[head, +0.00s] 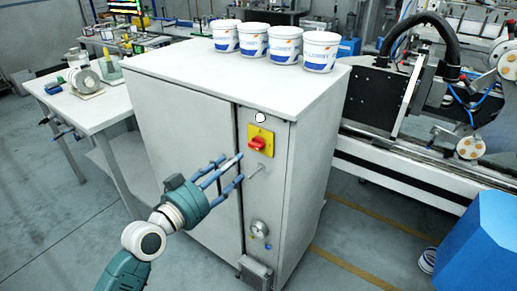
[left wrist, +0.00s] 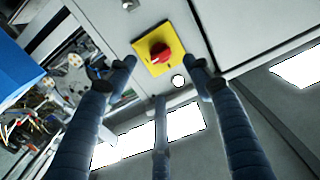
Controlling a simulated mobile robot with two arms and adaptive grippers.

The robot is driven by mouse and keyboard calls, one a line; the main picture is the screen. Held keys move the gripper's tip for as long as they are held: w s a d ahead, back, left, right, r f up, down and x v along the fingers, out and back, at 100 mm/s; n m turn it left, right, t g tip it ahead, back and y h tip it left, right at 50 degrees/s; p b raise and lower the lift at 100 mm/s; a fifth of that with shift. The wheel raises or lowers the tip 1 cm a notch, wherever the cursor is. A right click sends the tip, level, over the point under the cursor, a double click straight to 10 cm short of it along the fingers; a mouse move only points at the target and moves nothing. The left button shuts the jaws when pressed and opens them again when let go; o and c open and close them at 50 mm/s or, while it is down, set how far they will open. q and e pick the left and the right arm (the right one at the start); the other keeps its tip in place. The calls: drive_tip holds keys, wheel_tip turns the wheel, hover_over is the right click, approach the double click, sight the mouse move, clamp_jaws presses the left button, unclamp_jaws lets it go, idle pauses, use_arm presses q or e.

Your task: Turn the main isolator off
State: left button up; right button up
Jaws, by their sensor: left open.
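The main isolator is a red rotary knob (head: 258,144) on a square yellow plate (head: 263,131), on the upper part of the grey cabinet's narrow front panel. In the left wrist view the red knob (left wrist: 161,52) and yellow plate (left wrist: 178,46) are seen between my fingertips. My left gripper (head: 233,166) has its blue fingers spread and empty. It is in front of the cabinet, just left of and below the knob, and appears apart from it. The exact gap is hard to judge. My right gripper is not in view.
The grey cabinet (head: 185,127) carries several white tubs (head: 283,44) on its top. A white table (head: 95,110) stands left, machinery (head: 400,100) right. Open floor lies in front.

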sight(253, 145)
use_arm(q)
drive_tip(key=x, duration=0.3)
drive_tip(key=p+x, duration=0.1)
drive_tip(key=x, duration=0.2)
drive_tip(key=r+x, duration=0.1)
drive_tip(key=x, duration=0.2)
drive_tip(key=shift+w+d, duration=0.2)
drive_tip(key=shift+w, duration=0.1)
drive_tip(key=shift+w+d, duration=0.35)
drive_tip(key=shift+w, duration=0.15)
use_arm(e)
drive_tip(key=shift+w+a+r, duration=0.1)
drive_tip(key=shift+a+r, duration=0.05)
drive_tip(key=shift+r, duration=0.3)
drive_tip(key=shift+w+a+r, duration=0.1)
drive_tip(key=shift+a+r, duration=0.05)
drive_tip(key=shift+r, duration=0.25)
use_arm(q)
drive_tip(key=c, duration=1.2)
